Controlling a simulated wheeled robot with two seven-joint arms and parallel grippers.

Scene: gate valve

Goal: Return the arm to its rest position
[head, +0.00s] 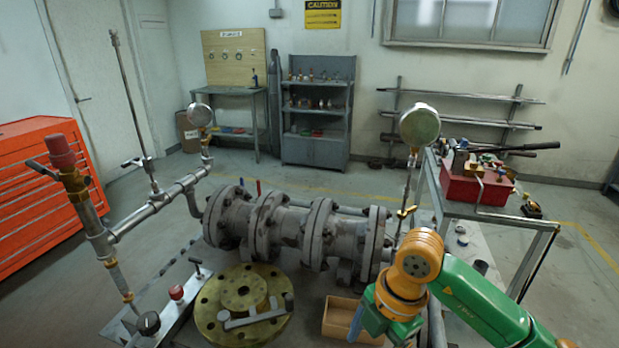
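My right arm, green with an orange joint, comes in from the lower right and bends down in front of the pipe assembly. My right gripper (372,325) is at the bottom, beside a brown open box (338,318). Its fingers are mostly hidden by the wrist and the frame edge, so I cannot see whether it is open or holds anything. My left arm and gripper are not in view. The flanged grey valve body (290,230) lies across the middle, behind the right wrist.
A brass flange (235,305) lies front left. A pressure gauge (420,126) rises close behind my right arm. A metal table (470,200) with a red toolbox (474,187) stands at right. An orange cabinet (45,190) is at left. Open floor lies behind the valve.

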